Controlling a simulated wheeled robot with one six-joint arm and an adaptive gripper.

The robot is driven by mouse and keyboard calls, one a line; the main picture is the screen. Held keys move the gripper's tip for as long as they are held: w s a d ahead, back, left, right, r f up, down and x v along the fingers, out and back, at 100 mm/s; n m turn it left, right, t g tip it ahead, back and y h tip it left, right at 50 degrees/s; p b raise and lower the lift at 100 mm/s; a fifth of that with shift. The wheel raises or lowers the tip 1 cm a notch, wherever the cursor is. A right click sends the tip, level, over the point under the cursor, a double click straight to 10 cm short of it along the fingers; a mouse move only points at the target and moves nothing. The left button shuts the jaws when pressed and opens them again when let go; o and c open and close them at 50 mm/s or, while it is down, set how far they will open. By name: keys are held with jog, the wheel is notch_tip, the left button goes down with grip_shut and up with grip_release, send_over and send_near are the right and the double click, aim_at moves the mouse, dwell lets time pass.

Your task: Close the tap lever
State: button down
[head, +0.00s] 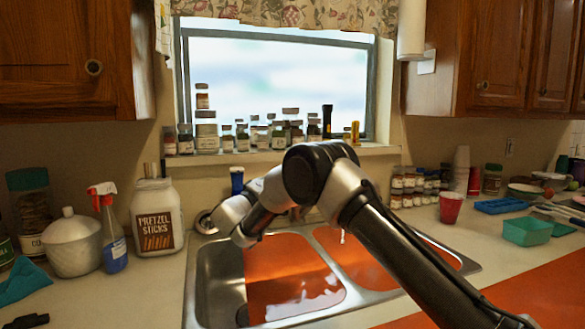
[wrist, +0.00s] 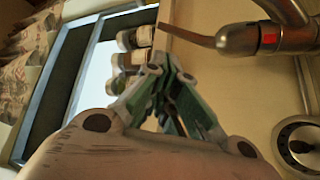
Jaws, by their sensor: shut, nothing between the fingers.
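The metal tap (wrist: 240,40) shows at the upper right of the wrist view, with a red mark on its body. A thin brownish bar (wrist: 187,36), seemingly its lever, sticks out to the left from it. In the head view my arm hides most of the tap and my fingers. A small bright streak (head: 342,237) shows over the right basin; I cannot tell if it is water.
The double sink (head: 212,290) lies below my arm. A pretzel jar (head: 157,215) and a spray bottle (head: 112,235) stand to the left. Several spice jars (head: 206,135) line the window sill. A red cup (head: 450,207) and a teal container (head: 527,230) stand on the right counter.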

jog(key=x, duration=1)
jog(key=shift+d, duration=0.1)
